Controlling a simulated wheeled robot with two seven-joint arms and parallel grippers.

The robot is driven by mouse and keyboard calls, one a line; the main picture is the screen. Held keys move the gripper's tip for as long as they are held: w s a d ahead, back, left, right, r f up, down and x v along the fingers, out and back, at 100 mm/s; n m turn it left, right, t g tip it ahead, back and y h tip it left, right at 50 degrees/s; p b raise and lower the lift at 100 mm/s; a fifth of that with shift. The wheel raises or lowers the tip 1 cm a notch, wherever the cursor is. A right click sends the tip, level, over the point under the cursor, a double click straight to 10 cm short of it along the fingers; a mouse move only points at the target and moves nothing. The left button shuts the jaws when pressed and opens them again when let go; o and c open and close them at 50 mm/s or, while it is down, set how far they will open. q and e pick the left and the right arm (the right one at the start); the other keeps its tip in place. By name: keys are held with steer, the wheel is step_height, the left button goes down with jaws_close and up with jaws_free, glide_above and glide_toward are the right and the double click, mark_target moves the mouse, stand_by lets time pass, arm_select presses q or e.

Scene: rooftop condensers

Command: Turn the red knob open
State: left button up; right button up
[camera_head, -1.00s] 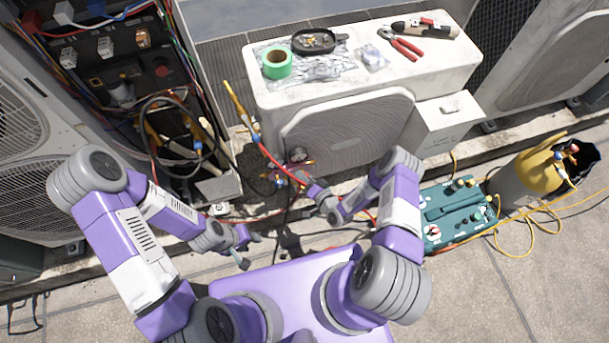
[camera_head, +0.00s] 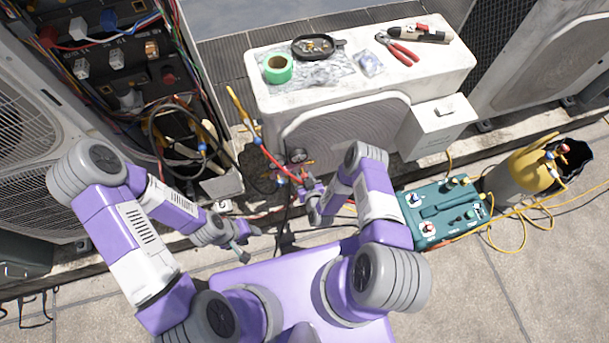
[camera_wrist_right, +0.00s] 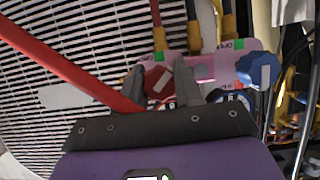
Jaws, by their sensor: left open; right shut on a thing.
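The red knob (camera_wrist_right: 157,82) sits on the pink gauge manifold (camera_wrist_right: 205,66), with a white mark on its face, in the right wrist view. My right gripper (camera_wrist_right: 160,88) is shut on the knob, one finger on each side of it. In the head view my right gripper (camera_head: 308,184) is at the manifold, and the knob itself is too small and covered to make out. A blue knob (camera_wrist_right: 260,69) is at the manifold's other end. My left gripper (camera_head: 248,246) is open and empty, low and to the left, away from the manifold.
A red hose (camera_wrist_right: 70,68) slants past the right gripper's left side. A white condenser (camera_head: 370,87) with tools on top stands behind the manifold. An open electrical cabinet (camera_head: 120,50) is at left. A teal machine (camera_head: 440,207) and yellow-topped cylinder (camera_head: 510,183) stand at right.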

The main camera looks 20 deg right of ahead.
steer(key=n+h, duration=0.1)
steer(key=n, duration=0.1)
steer(key=shift+w+r+n+h, duration=0.2)
steer(key=shift+w+n+h, duration=0.1)
steer(key=shift+h, duration=0.1)
steer(key=shift+n+t+h, duration=0.4)
steer(key=shift+n+h, duration=0.4)
steer(key=shift+n, duration=0.5)
steer(key=o, duration=1)
steer(key=shift+s, duration=0.1)
steer(key=shift+f, duration=0.1)
steer(key=shift+s, duration=0.1)
steer(key=shift+s+a, duration=0.1)
steer(key=shift+s, duration=0.15)
steer(key=p+v, duration=0.2)
steer(key=v, duration=0.5)
